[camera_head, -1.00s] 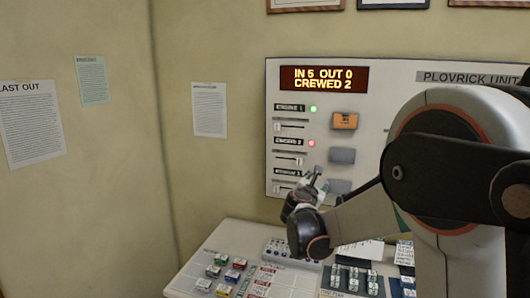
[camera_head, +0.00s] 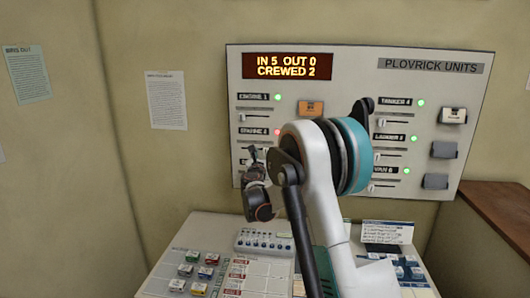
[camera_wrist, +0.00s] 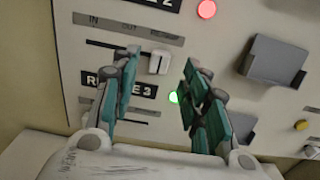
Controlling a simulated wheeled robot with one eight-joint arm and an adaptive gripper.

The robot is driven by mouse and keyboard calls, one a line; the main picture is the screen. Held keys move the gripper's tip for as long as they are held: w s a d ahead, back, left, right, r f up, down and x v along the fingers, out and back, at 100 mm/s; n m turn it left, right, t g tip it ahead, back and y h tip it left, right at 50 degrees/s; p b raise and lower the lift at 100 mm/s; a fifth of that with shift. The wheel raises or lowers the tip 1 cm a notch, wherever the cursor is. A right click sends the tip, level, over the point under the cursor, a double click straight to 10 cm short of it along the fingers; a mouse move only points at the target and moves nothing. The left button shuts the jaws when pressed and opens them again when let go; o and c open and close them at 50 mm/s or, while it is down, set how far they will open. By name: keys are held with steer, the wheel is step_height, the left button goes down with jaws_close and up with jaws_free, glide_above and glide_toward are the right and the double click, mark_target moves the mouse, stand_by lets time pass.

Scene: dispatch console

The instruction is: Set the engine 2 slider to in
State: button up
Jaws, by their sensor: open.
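The engine 2 slider has a pale knob (camera_wrist: 158,62) on a dark horizontal track. In the wrist view the knob stands on the right part of the track, below the third, blurred label and right of the "IN" (camera_wrist: 94,21) and "OUT" labels. The engine 2 row (camera_head: 255,131) has a red lamp (camera_head: 277,132), also in the wrist view (camera_wrist: 206,9). My gripper (camera_head: 257,157) is open in front of the panel. In the wrist view its teal fingers appear on either side of the knob, apart from it. The exact depth is unclear. My gripper partly hides this row in the head view.
The wall panel (camera_head: 350,60) carries other slider rows with green lamps and several block-like holders. A grey holder (camera_wrist: 273,60) sticks out right of the slider. A brown ledge (camera_head: 490,215) stands at right.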

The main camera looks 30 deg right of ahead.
mark_target(265, 150)
steer(key=shift+x, duration=2.7)
steer(key=shift+s, duration=0.1)
jaws_close()
